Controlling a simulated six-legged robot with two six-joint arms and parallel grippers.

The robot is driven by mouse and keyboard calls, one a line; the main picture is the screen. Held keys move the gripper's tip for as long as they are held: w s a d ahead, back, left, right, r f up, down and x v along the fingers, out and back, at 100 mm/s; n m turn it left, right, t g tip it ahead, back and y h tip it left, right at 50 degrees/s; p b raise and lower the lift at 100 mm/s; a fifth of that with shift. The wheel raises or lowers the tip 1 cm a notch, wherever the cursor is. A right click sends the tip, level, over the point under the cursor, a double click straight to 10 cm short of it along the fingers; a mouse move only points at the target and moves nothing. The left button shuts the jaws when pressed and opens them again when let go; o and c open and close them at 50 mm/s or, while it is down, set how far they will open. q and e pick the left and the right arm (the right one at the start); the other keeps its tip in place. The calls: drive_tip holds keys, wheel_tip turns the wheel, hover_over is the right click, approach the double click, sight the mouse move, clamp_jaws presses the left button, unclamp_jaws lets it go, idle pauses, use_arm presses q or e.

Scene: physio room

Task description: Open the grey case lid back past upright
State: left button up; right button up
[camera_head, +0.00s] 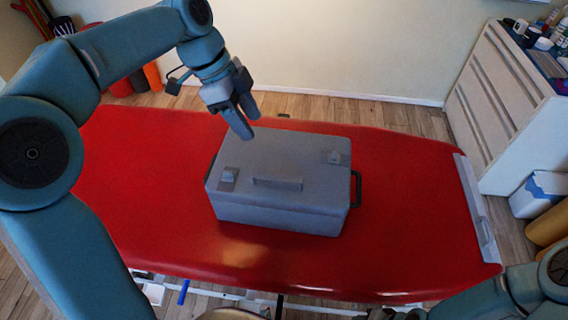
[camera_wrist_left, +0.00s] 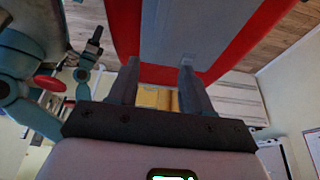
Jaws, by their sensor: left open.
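The grey case (camera_head: 280,212) sits on the red treatment table, with its lid (camera_head: 275,155) down and shut. The lid carries a raised bar handle (camera_head: 278,183) and two small latch-like pieces near its left and right ends. A dark side handle shows at the case's right end. My left gripper (camera_head: 248,125) is open and empty, above the far left edge of the lid. In the left wrist view, my left gripper (camera_wrist_left: 158,65) shows its two fingers apart, with the grey case (camera_wrist_left: 190,30) beyond them. My right gripper (camera_wrist_left: 97,38) shows small and dark; its jaws are unclear.
The red treatment table (camera_head: 400,190) has bare room to the left and right of the case. A white drawer cabinet (camera_head: 505,90) with bottles on top stands at the right. A blue and white box (camera_head: 537,193) stands on the floor beside it. A wall is behind.

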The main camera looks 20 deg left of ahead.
sight(282, 177)
use_arm(q)
drive_tip(key=x, duration=1.6)
drive_tip(key=shift+s+f, duration=0.1)
drive_tip(key=shift+c, duration=0.3)
clamp_jaws()
